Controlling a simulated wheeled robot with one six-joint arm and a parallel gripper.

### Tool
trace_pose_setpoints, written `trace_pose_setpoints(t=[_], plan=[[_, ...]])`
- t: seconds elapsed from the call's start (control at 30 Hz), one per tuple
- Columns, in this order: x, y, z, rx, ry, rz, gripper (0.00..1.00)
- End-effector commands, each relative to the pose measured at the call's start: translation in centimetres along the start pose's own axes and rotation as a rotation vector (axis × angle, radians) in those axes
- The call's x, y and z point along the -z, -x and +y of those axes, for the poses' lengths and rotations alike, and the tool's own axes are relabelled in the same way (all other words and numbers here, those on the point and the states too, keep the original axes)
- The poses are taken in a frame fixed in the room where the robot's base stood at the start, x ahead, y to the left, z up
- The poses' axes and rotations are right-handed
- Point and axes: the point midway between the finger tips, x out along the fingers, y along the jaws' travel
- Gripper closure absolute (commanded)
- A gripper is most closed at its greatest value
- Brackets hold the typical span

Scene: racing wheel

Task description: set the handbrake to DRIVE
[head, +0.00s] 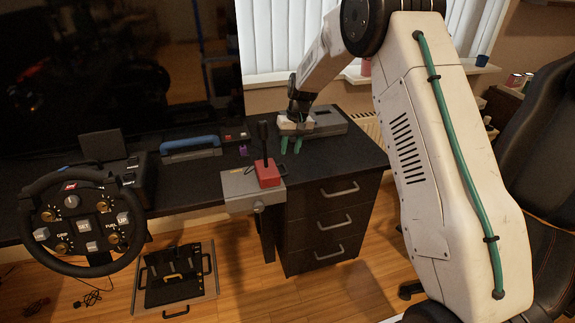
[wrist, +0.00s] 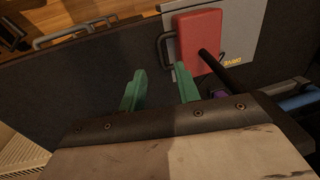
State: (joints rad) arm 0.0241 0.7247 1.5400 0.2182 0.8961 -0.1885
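The handbrake has a red base (head: 267,173) on a grey mount (head: 240,186) at the desk's front edge. Its black lever (head: 263,138) stands up from the base, close to upright in the head view. In the wrist view the red base (wrist: 200,43) lies at upper right, with the word DRIVE on the grey plate beside it, and the black lever (wrist: 222,70) slants toward the camera. My gripper (head: 291,149) is to the right of the lever, above the desk, its green fingers apart and empty. The fingers also show in the wrist view (wrist: 160,80), apart from the lever.
A racing wheel (head: 82,222) stands at the left, before a large dark screen (head: 130,70). A blue-handled item (head: 190,146) and a small purple thing (head: 243,150) lie behind the handbrake. A grey box (head: 328,121) sits behind my gripper. Drawers (head: 330,222) are below.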

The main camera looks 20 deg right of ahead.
Motion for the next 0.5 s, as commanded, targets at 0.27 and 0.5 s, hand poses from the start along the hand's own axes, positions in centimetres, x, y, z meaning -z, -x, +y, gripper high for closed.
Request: trace_pose_setpoints(t=[0.27, 0.5], plan=[[-0.1, -4.3, 0.0, 0.001, 0.0, -0.003, 0.68], [-0.1, -7.0, 0.0, 0.001, -0.001, -0.003, 0.68]])
